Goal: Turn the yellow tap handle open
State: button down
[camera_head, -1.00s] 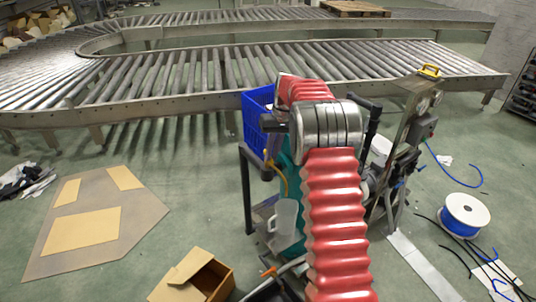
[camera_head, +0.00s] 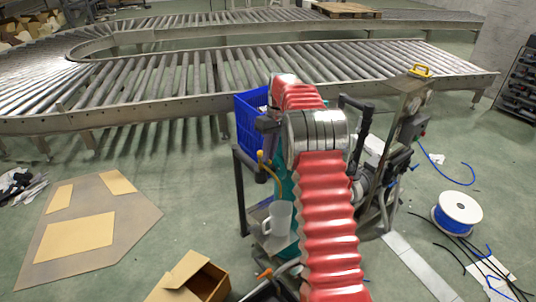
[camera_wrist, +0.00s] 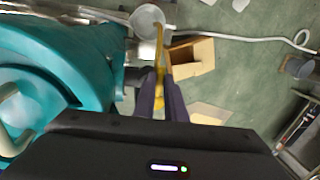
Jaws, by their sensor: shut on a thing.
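The yellow tap handle (camera_wrist: 159,62) shows in the wrist view as a narrow bar between my two dark fingers. My gripper (camera_wrist: 159,84) is shut on it, and the fingers hide part of it. In the head view, a thin yellow piece (camera_head: 263,158) with a curved lower part shows just left of my arm, beside a teal body. The teal body (camera_wrist: 65,62) fills the left of the wrist view. My fingers are hard to make out in the head view. How far the handle is turned cannot be told.
A pale jug (camera_head: 276,218) stands on a low shelf below the yellow piece. A blue crate (camera_head: 249,124) is behind it. An open cardboard box (camera_head: 205,279) lies on the floor at front left. A cable spool (camera_head: 460,213) stands at right. A roller conveyor (camera_head: 150,82) crosses the back.

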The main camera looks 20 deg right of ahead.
jog(key=c, duration=1.8)
grip_release()
jog(key=shift+r, duration=0.1)
jog(key=shift+w+d+r, duration=0.1)
jog(key=shift+d+r, duration=0.35)
jog(key=shift+r, duration=1.75)
jog(key=shift+w+d+r, duration=0.15)
jog(key=shift+d+r, duration=0.3)
jog(key=shift+r, duration=1.75)
jog(key=shift+w+d+r, duration=0.1)
jog(key=shift+d+r, duration=0.35)
jog(key=shift+r, duration=1.75)
jog(key=shift+w, duration=0.1)
